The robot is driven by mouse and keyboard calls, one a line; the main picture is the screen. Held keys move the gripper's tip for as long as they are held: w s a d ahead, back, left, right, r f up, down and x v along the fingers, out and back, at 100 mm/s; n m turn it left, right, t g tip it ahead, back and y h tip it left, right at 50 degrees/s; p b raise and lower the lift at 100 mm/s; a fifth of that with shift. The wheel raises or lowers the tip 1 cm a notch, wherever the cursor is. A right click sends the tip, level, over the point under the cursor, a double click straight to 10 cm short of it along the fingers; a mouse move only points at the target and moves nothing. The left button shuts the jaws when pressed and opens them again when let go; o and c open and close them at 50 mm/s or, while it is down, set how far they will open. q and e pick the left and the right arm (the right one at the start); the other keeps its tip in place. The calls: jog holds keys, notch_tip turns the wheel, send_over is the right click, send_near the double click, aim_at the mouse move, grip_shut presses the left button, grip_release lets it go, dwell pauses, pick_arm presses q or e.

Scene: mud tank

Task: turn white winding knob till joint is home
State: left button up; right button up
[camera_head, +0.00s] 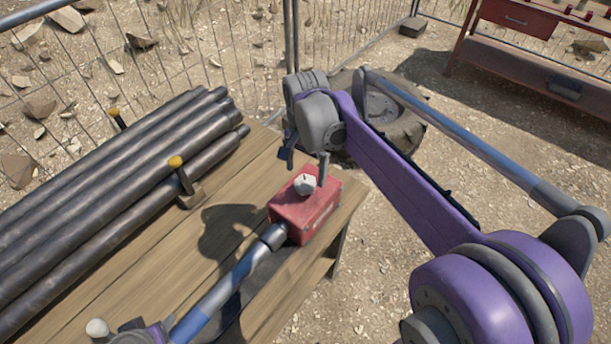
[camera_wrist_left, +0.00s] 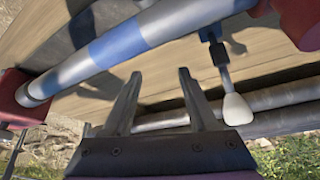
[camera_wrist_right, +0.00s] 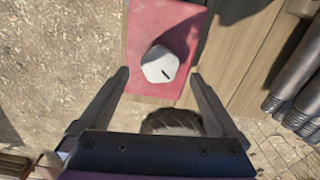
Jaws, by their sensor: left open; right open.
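The white winding knob (camera_head: 304,184) sits on top of a red box (camera_head: 290,212) at the bench's right edge. A dark mark shows on the knob's top in the right wrist view (camera_wrist_right: 160,64). My right gripper (camera_head: 306,166) is open just above the knob. In the right wrist view its fingers stand either side of the knob, apart from it. A metal pipe with a blue band (camera_head: 225,285) runs from the red box to the lower left. My left gripper (camera_wrist_left: 159,74) is open and empty beside this pipe. Which part is the joint I cannot tell.
A white-tipped lever (camera_wrist_left: 236,108) stands by the pipe's other end, right of my left gripper. Several dark pipes (camera_head: 110,180) lie on the wooden bench (camera_head: 262,150), held by yellow-topped posts (camera_head: 176,163). A tyre (camera_head: 395,125) lies behind my right arm. A wire fence stands behind.

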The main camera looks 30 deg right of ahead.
aim_at(305, 181)
pick_arm(q)
jog(key=shift+w+r, duration=0.1)
jog(key=shift+r, duration=0.2)
pick_arm(e)
notch_tip(305, 181, up, 7)
jog(key=shift+r, duration=0.1)
